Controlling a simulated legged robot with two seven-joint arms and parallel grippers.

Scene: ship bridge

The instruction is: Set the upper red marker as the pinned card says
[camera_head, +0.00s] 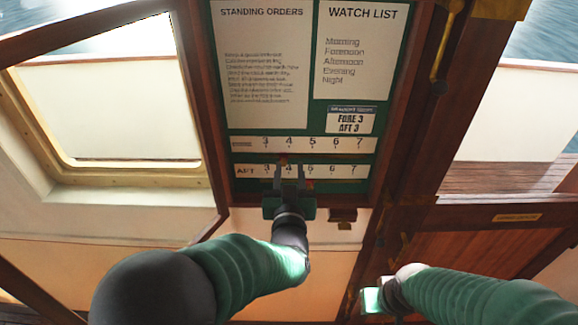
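The pinned card (351,121) reads "FORE 3" and "AFT 3" on the green board. Below it, the upper white scale (320,144) shows 3 to 7; its left label is too blurred to read. The upper red marker (284,160) is small and sits below that scale near 4, partly hidden by my gripper. The lower scale (340,171) is labelled AFT; a bit of red (310,184) shows under it near 5. My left gripper (290,168) is open, its fingers apart just below the upper marker; contact is unclear. My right gripper (372,299) is low, away from the board, its fingers unclear.
Standing Orders (262,65) and Watch List (356,45) sheets fill the upper board. A wooden frame (400,150) edges it on the right, with a brass rod (447,45) beyond. A small brown block (343,215) sits below the board. Windows flank both sides.

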